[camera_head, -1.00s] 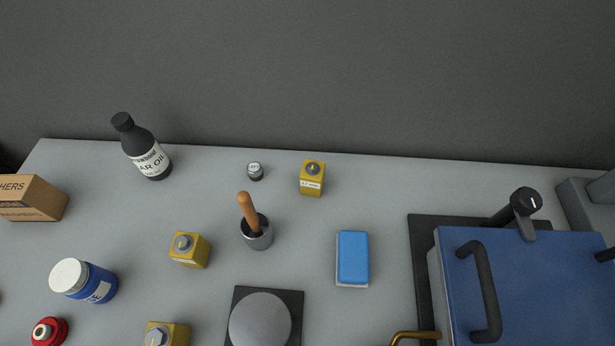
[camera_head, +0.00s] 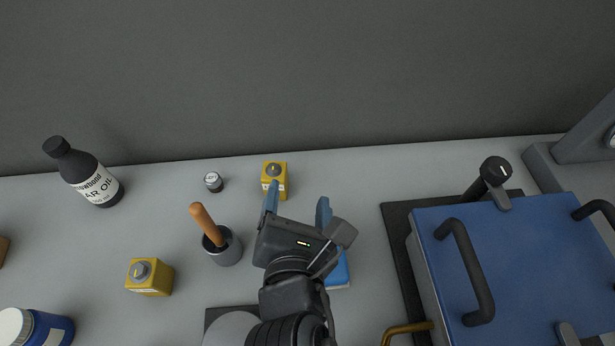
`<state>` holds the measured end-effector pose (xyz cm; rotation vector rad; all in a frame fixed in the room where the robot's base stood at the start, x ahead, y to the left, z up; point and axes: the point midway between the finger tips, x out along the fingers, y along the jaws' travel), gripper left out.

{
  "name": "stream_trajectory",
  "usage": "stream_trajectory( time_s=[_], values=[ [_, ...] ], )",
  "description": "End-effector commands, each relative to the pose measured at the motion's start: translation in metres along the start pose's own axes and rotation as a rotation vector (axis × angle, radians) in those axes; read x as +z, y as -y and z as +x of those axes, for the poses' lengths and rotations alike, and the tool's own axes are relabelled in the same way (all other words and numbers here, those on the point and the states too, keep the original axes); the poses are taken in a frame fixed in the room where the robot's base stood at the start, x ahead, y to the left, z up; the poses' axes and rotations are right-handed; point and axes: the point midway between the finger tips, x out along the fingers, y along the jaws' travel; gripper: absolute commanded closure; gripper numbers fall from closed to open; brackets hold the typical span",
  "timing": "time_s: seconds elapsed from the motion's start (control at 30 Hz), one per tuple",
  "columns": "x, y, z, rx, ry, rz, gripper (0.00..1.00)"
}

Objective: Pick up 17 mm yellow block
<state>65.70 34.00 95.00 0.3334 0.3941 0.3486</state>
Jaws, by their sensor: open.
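A yellow block (camera_head: 275,179) with a grey knob on top stands at the back of the table, near its middle. In the earlier head view its white label seems to read 17 mm; now the label is mostly hidden. My gripper (camera_head: 298,200) is open and empty, its two blue fingers pointing toward the back. The left fingertip is close to the block's lower edge in the picture; I cannot tell whether they touch. A second yellow block (camera_head: 149,277) with a grey bolt-like top stands at the front left.
A metal cup (camera_head: 224,249) with a wooden handle stands left of my gripper, with a small capped vial (camera_head: 213,182) behind it. A gear oil bottle (camera_head: 90,178) stands far left. A blue sponge-like block (camera_head: 338,271) is partly behind my gripper. A blue lidded machine (camera_head: 520,260) fills the right.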

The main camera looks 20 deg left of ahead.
Motion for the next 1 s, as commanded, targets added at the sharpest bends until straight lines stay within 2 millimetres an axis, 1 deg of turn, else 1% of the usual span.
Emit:
stream_trajectory(
  time_s=[0.03, 0.1, 0.23, 0.37, 0.67, 0.8, 0.9, 1.0],
  values=[
    [-0.007, -0.018, 0.006, 0.000, -0.018, -0.105, 0.26],
    [-0.015, -0.033, 0.009, -0.012, -0.040, -0.234, 0.26],
    [-0.022, -0.048, 0.011, -0.027, -0.063, -0.370, 0.26],
    [-0.024, -0.051, 0.017, -0.033, -0.070, -0.410, 0.26],
    [-0.029, -0.051, 0.046, -0.033, -0.071, -0.408, 0.26],
    [-0.035, -0.052, 0.067, -0.033, -0.070, -0.407, 0.26],
    [-0.036, -0.051, 0.079, -0.032, -0.070, -0.406, 0.26],
    [-0.037, -0.051, 0.085, -0.032, -0.071, -0.406, 0.26]
  ],
)
